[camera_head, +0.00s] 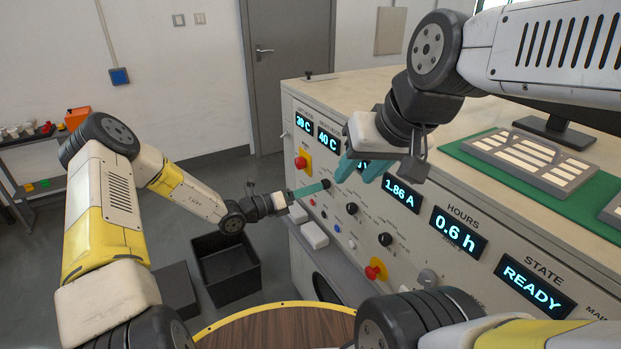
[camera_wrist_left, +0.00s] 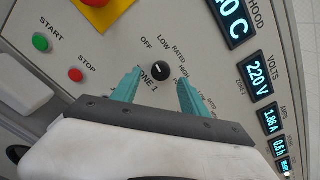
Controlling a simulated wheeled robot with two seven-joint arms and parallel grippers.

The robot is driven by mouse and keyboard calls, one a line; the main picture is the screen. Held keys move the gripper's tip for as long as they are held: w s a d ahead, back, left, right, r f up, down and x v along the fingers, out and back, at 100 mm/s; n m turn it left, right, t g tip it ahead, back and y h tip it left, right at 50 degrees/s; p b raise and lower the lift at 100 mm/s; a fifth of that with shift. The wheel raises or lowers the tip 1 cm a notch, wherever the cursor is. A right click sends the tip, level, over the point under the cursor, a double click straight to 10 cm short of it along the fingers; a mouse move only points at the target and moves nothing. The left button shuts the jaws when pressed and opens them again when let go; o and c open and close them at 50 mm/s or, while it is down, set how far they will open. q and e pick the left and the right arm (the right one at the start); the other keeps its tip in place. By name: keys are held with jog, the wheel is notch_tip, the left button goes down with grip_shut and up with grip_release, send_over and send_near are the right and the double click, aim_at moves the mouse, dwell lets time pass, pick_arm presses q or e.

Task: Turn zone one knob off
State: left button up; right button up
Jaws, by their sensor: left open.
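The zone one knob (camera_wrist_left: 160,70) is a small black dial on the panel, with OFF, LOW and RATED printed around it. It has a light pointer line, but which label it points at is too small to tell. The knob also shows in the head view (camera_head: 326,184). My left gripper (camera_wrist_left: 159,79) is open, its teal fingertips on either side of the knob's lower edge. I cannot tell whether they touch it. The left gripper reaches the panel from the left in the head view (camera_head: 309,190). My right gripper (camera_head: 354,172) is open in front of the panel, its fingers apart and empty.
A red emergency button (camera_head: 301,162) sits left of the knob. Green start (camera_wrist_left: 40,41) and red stop (camera_wrist_left: 76,74) buttons are nearby. A black bin (camera_head: 228,268) stands on the floor.

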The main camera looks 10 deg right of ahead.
pick_arm(q)
jog(key=v, duration=0.4)
jog(key=s+a+r+m+g+y, duration=0.3)
jog(key=s+r+m+g+y, duration=0.35)
jog(key=s+r+m, duration=0.95)
jog(key=s+a+r+m+t+y, duration=0.3)
jog(key=s+a+r+m+y, duration=0.1)
jog(key=s+a+m, duration=0.2)
jog(key=s+a+r+m+t+y, duration=0.3)
jog(key=s+a+r+m+y, duration=0.1)
jog(key=s+a+m, duration=0.3)
jog(key=a+r+m, duration=0.1)
jog(key=a+m, duration=0.1)
jog(key=a, duration=0.2)
jog(key=shift+a+r, duration=0.25)
